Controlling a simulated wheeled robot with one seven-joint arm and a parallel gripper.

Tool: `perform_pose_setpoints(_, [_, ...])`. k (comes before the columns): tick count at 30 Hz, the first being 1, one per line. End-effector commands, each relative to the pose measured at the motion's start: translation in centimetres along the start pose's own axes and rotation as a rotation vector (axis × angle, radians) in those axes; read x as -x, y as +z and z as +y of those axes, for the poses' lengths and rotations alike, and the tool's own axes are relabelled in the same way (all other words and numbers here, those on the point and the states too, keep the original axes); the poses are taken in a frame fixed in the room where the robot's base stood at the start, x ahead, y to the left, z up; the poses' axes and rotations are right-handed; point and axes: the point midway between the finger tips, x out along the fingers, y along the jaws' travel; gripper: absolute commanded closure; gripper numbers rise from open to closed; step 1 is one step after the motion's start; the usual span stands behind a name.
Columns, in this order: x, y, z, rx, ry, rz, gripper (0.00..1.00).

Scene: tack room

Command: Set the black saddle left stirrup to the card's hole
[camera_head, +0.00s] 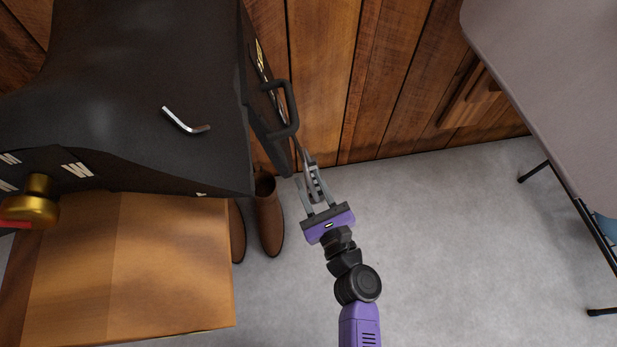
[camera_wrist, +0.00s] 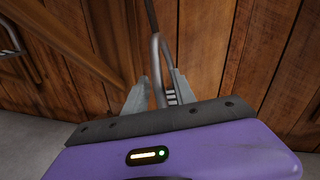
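The black saddle (camera_head: 150,75) fills the upper left of the head view. A thin dark strap hangs past its right side to a metal stirrup (camera_head: 316,186). In the wrist view the stirrup (camera_wrist: 157,70) is a grey loop with a ridged tread, below the dark strap (camera_wrist: 151,15). My gripper (camera_head: 308,182) points at the wall with its fingers apart, one on each side of part of the stirrup. In the wrist view the fingers (camera_wrist: 160,82) show a small gap to the metal, and contact is not clear. I cannot make out a card.
Brown boots (camera_head: 268,215) stand below. A bent silver piece (camera_head: 184,122) lies on the saddle. A wooden surface (camera_head: 130,270) is at lower left, a grey table (camera_head: 560,70) at right. Open floor (camera_head: 450,250) lies between.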

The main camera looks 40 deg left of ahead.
Motion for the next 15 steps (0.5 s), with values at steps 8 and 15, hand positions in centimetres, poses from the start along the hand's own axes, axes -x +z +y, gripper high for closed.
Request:
perform_pose_setpoints(8, [4.7, 0.1, 0.0, -0.002, -0.002, 0.003, 0.68])
perform_pose_setpoints(15, [6.5, 0.0, 0.0, -0.001, 0.000, 0.001, 0.68])
